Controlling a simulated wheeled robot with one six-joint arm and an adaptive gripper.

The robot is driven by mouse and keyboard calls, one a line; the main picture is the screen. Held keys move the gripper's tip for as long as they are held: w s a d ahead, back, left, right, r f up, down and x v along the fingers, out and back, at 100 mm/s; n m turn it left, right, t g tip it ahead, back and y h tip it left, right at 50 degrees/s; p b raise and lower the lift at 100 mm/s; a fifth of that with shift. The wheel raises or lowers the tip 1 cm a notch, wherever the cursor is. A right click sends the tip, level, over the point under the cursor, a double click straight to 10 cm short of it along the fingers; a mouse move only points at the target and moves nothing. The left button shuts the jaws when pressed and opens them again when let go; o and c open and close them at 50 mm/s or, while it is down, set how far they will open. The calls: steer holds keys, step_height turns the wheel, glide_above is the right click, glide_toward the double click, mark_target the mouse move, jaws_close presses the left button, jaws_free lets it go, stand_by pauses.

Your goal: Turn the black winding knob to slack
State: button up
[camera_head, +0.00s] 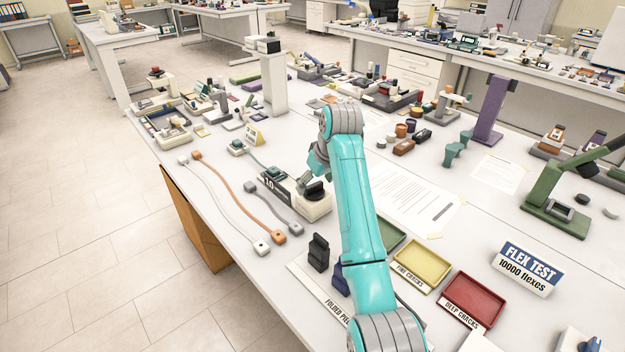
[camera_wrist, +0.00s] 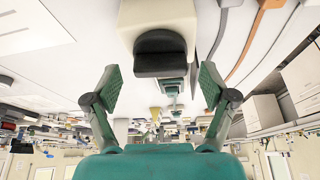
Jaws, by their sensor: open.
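The black winding knob (camera_head: 315,190) sits on the right end of a low cream device (camera_head: 312,211) with a dark panel marked "1.0". In the wrist view the knob (camera_wrist: 160,55) shows as a dark rounded block on the cream body, centred above the gap between my fingers. My gripper (camera_wrist: 160,76) is open and empty, one finger on each side of that gap. In the head view my gripper (camera_head: 307,180) is close beside the knob, partly hidden by my teal arm. I cannot tell whether a finger touches the knob.
Grey and orange cables (camera_head: 238,198) lie left of the device. A black upright piece (camera_head: 318,252) stands in front of it. Yellow (camera_head: 422,262) and red (camera_head: 473,298) trays are at the front right. Paper sheets (camera_head: 415,195) lie flat to the right.

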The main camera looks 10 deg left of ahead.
steer(key=shift+a+f, duration=0.1)
steer(key=shift+f, duration=0.1)
steer(key=c, duration=1.2)
steer(key=shift+o, duration=0.3)
steer(key=shift+n, duration=0.8)
steer(key=o, duration=1.1)
steer(key=shift+g, duration=0.3)
steer(key=shift+o, duration=0.2)
steer(key=shift+r, duration=0.1)
